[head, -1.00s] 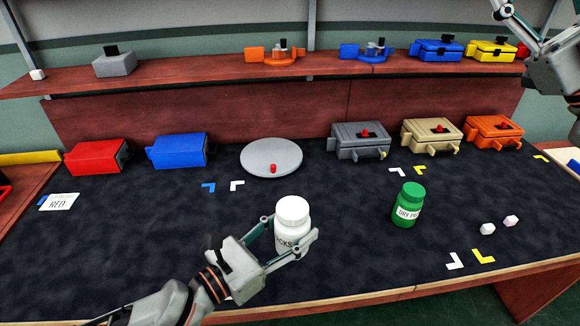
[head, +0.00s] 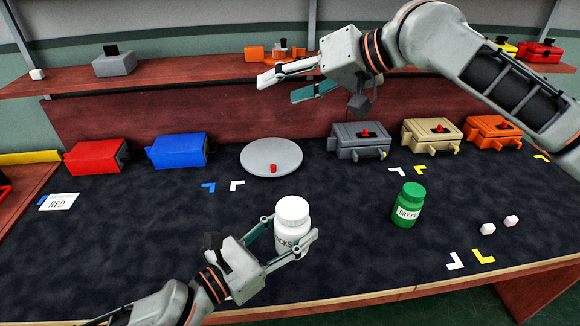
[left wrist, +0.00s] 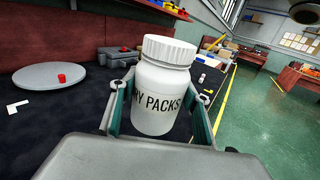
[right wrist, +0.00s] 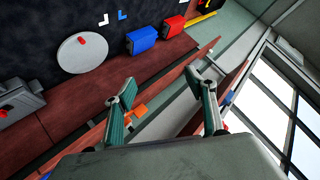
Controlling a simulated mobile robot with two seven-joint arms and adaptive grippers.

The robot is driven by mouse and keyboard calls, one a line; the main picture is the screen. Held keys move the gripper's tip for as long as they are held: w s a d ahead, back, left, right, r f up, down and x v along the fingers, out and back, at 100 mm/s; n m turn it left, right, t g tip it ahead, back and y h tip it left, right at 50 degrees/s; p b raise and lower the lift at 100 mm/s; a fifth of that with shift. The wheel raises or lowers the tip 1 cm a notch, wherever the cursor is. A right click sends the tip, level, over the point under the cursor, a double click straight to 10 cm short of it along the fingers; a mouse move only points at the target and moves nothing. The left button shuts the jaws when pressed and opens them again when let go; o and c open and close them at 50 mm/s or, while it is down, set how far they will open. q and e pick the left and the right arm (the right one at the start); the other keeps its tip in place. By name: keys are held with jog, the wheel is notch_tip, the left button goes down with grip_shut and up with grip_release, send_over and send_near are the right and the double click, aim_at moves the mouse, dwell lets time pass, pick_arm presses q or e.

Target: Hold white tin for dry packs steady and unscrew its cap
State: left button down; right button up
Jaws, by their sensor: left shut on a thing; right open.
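The white tin for dry packs (head: 291,222) has a ribbed white cap (head: 292,208) on top and stands upright near the front middle of the table. My left gripper (head: 290,249) is shut around its body, one finger on each side. In the left wrist view the tin (left wrist: 160,95) sits between the fingers, its label partly hidden, its cap (left wrist: 169,49) free above them. My right gripper (head: 288,88) is open and empty, high above the back of the table and far from the tin. Its spread fingers also show in the right wrist view (right wrist: 163,105).
A green tin (head: 408,205) stands right of the white one. A grey disc (head: 258,160) with a red knob lies behind it. Red (head: 95,157), blue (head: 180,149), grey (head: 352,142), tan (head: 425,140) and orange (head: 490,135) boxes line the back. A shelf (head: 190,77) runs above.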

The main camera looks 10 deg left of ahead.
jog(key=s+a+f+m+g+h, duration=0.1)
jog(key=s+a+f+g+h, duration=0.15)
jog(key=s+f+h, duration=0.45)
jog(key=m+g+h, duration=0.1)
jog(key=g+h, duration=0.1)
jog(key=h, duration=0.1)
send_over(290, 207)
jog(key=a, duration=0.1)
jog(key=shift+w+a+f, duration=0.15)
jog(key=shift+w+f, duration=0.2)
jog(key=shift+f, duration=0.25)
jog(key=shift+s+d+m+h, duration=0.3)
jog(key=shift+d+h, duration=0.2)
jog(key=shift+d, duration=0.05)
jog(key=shift+s+d+f, duration=0.1)
jog(key=shift+d+f, duration=0.05)
jog(key=shift+f, duration=3.85)
